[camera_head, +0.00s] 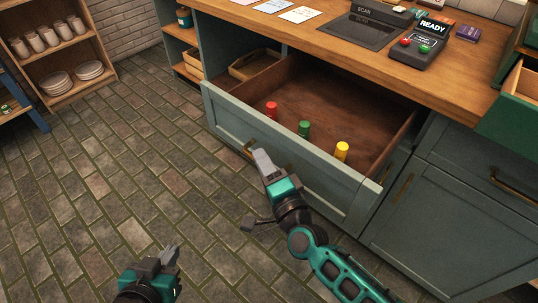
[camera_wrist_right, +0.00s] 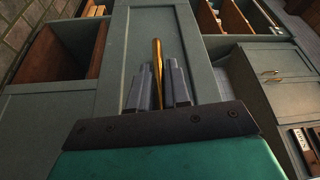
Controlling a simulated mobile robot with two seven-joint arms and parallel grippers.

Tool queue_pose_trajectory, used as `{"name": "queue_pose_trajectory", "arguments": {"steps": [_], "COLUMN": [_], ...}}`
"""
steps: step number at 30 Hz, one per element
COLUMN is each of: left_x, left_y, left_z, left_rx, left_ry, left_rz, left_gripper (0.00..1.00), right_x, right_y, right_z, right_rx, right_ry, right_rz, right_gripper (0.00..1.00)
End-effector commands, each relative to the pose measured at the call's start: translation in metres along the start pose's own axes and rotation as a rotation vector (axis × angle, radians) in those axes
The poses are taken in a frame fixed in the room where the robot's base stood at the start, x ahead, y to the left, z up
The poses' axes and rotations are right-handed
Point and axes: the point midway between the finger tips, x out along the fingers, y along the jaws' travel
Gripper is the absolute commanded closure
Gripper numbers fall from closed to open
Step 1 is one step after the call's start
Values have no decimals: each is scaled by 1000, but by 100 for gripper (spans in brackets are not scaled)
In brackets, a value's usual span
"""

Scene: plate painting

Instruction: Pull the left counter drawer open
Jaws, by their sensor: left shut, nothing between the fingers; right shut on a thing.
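The left counter drawer (camera_head: 230,112) stands pulled out from the teal counter, with its wooden inside showing. A red-capped (camera_head: 272,110), a green-capped (camera_head: 304,129) and a yellow-capped container (camera_head: 342,151) stand inside it behind the front panel. My right gripper (camera_head: 260,158) is at the drawer's brass handle (camera_head: 248,147). In the right wrist view, the handle (camera_wrist_right: 157,58) runs between the fingers (camera_wrist_right: 160,85), which are shut on it. My left gripper (camera_head: 170,257) is shut and empty, low over the floor and apart from the drawer.
The wooden countertop (camera_head: 290,35) carries a scanner panel (camera_head: 360,30), a card terminal (camera_head: 420,45) reading READY, and paper sheets. A closed cabinet (camera_head: 440,215) is to the right. A shelf with cups and plates (camera_head: 75,82) stands at the far left. The tiled floor (camera_head: 120,190) is clear.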

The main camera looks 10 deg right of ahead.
Motion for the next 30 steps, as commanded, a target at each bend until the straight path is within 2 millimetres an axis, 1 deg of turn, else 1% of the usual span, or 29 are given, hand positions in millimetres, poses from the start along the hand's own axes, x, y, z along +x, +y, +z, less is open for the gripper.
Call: {"name": "queue_pose_trajectory", "arguments": {"steps": [12, 13, 19, 30], "left_x": [0, -1, -1, -1], "left_y": [2, 2, 1, 0], "left_z": [0, 0, 0, 1], "left_rx": [-12, -12, -12, -3], "left_ry": [0, 0, 0, -2], "left_rz": [-2, -2, -3, -2], "left_gripper": [100, 100, 100, 100], "right_x": [-1, -1, -1, -1], "right_y": [1, 1, 0, 0], "right_z": [2, 2, 2, 2], "right_rx": [-1, -1, -1, -1], "right_ry": [0, 0, 0, 0], "right_rz": [2, 2, 1, 0], "right_gripper": [100, 81, 62, 62]}}
